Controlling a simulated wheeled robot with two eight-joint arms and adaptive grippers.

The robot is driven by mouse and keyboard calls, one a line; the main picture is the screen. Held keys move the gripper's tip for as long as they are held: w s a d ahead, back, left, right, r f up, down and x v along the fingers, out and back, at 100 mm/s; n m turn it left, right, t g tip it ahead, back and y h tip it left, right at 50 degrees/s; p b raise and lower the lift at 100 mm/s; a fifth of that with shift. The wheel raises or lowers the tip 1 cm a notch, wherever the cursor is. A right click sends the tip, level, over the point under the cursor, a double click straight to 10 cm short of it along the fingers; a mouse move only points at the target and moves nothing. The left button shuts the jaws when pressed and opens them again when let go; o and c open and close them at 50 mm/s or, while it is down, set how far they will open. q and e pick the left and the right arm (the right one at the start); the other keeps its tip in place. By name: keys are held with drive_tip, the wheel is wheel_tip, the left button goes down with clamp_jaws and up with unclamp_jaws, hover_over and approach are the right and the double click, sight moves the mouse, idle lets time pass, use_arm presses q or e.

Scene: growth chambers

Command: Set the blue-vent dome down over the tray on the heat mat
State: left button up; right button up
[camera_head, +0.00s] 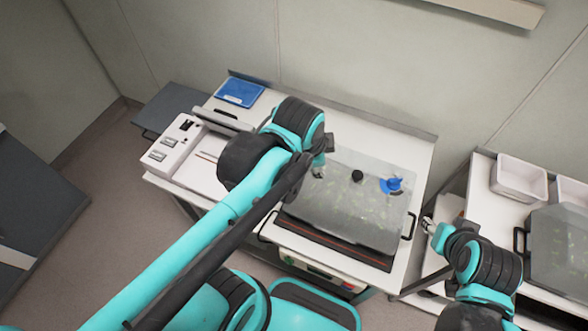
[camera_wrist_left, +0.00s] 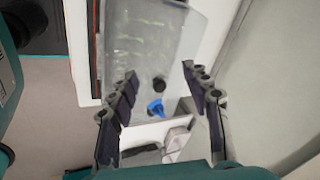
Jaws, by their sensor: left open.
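The clear dome (camera_head: 330,196) with a blue vent (camera_head: 391,185) and a black knob (camera_head: 357,176) sits over a tray of green seedlings, seen through its wall. The dark heat mat (camera_head: 340,252) shows along its front edge. Whether the rim is fully seated is unclear. My left gripper (camera_head: 319,168) is above the dome's back left, open and empty; the left wrist view shows its spread fingers (camera_wrist_left: 160,75) with the dome (camera_wrist_left: 140,35) and blue vent (camera_wrist_left: 156,108) beyond. My right gripper (camera_head: 429,226) is just right of the dome's black right handle (camera_head: 409,227); its jaws are too small to read.
On the right bench stand white bins (camera_head: 520,179) and another clear dome (camera_head: 562,245). A wall rises close behind the bench.

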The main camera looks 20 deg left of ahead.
use_arm(q)
drive_tip(key=s+a+f+n+t, duration=0.2)
drive_tip(key=s+a+f+n, duration=0.1)
drive_tip(key=n, duration=1)
drive_tip(key=shift+s+a, duration=0.55)
drive_tip(key=shift+a, duration=0.2)
wheel_tip(320, 180, down, 3)
drive_tip(key=b, duration=0.3)
drive_tip(key=shift+f+b, duration=0.2)
drive_tip(key=shift+b, duration=0.1)
idle(0.3)
